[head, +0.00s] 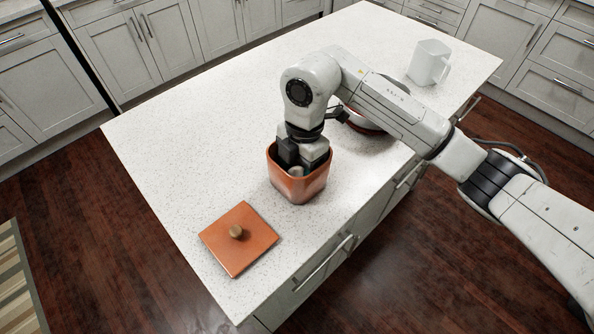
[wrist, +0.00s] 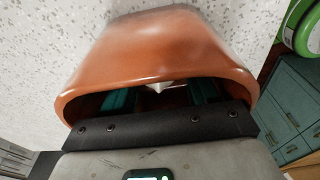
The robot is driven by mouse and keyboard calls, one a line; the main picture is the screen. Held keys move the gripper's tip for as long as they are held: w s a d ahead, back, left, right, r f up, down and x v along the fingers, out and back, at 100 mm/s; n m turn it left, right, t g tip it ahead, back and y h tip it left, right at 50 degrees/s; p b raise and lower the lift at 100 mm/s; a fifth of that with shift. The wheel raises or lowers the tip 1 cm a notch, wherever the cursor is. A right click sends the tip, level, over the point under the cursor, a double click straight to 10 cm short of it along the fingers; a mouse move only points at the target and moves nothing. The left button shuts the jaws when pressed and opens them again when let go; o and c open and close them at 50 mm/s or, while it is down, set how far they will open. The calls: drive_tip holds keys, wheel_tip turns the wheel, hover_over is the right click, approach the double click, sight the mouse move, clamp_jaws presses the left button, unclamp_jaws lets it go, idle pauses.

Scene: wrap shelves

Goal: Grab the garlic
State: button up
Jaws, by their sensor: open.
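An orange-brown pot (head: 298,188) stands open on the white speckled counter. My gripper (head: 300,165) points down with its fingers inside the pot. In the wrist view the pot (wrist: 165,45) fills the middle, and my gripper's two teal finger pads (wrist: 158,95) show apart inside its rim. A small whitish piece (wrist: 160,86) shows between the pads; it may be the garlic, but most of it is hidden by the gripper body and pot wall. I cannot tell whether the fingers touch it.
The square orange lid (head: 247,250) with a round knob lies on the counter at the front left of the pot. A white mug (head: 427,62) stands at the far right. A round green-and-white thing (wrist: 305,30) shows in the wrist view. The counter's left part is clear.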

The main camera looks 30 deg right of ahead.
drive_tip(key=shift+f, duration=0.25)
drive_tip(key=shift+c, duration=0.3)
drive_tip(key=c, duration=0.7)
drive_tip(key=shift+c, duration=0.2)
drive_tip(key=shift+r, duration=0.15)
